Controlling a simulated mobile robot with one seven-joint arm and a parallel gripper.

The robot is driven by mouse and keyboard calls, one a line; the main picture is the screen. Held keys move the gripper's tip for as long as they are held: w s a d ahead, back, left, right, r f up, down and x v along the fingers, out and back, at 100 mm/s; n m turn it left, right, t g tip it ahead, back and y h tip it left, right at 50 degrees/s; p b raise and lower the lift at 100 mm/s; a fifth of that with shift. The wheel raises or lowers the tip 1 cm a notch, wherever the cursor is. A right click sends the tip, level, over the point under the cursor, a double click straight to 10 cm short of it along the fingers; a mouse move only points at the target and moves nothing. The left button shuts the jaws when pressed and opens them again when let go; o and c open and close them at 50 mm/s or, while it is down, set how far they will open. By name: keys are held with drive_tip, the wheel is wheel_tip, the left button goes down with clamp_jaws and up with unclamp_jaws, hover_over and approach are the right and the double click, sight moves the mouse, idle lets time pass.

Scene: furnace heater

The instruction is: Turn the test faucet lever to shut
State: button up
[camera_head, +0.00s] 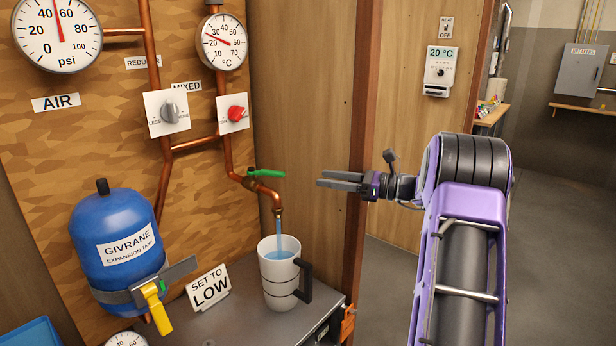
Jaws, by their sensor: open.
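The test faucet is a copper spout (276,202) with a green lever (267,173) on top, pointing to the right. A stream of water (278,228) runs from the spout into a white mug (281,288) with dark bands and a black handle on its right. The mug stands upright on a grey surface under the spout. My gripper (320,180) comes in from the right, to the right of the green lever and at nearly its height. Its fingers point left, open and empty, with a gap to the lever in the picture.
A blue expansion tank (117,241) with a yellow lever (156,308) stands left. A "SET TO LOW" sign (208,288) sits beside the mug. A grey knob (169,112) and red knob (237,114) are above. A wooden post (372,95) stands behind my gripper.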

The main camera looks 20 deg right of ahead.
drive_tip(key=shift+v, duration=1.05)
drive_tip(key=shift+c, duration=0.2)
